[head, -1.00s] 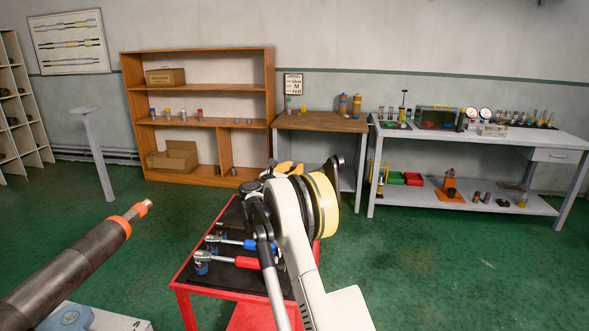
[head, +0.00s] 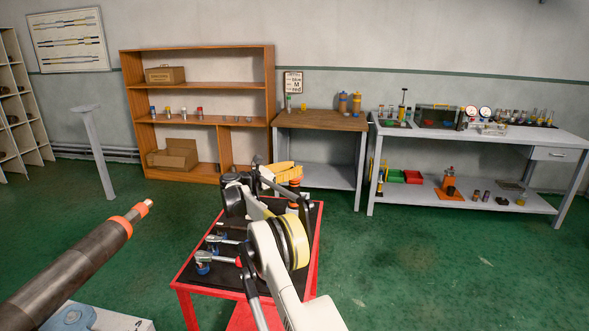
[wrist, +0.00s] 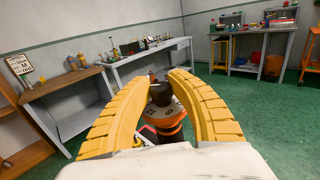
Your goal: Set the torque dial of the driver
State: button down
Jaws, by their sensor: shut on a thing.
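The driver (wrist: 170,136) stands upright below my gripper, with an orange body, a pale marked ring and a dark knob (wrist: 162,94) on top. In the head view the driver (head: 294,187) is at the far right of the red cart, partly hidden by my arm. My gripper (wrist: 166,76) has its two yellow fingers on either side of the dark knob, shut on it. It also shows in the head view (head: 294,174), reaching in from the left. Which mark the dial points at is too small to tell.
The red cart (head: 180,283) also carries ratchet-like tools (head: 208,256) on a black mat. A small wall sign (head: 293,82) reads partly "blue M red". A wooden bench (head: 325,120) and a grey bench (head: 540,140) stand behind, with green floor between.

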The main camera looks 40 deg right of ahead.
jog(key=c, duration=1.2)
grip_release()
jog(key=a, duration=0.8)
jog(key=w+a, duration=0.1)
jog(key=a, duration=0.3)
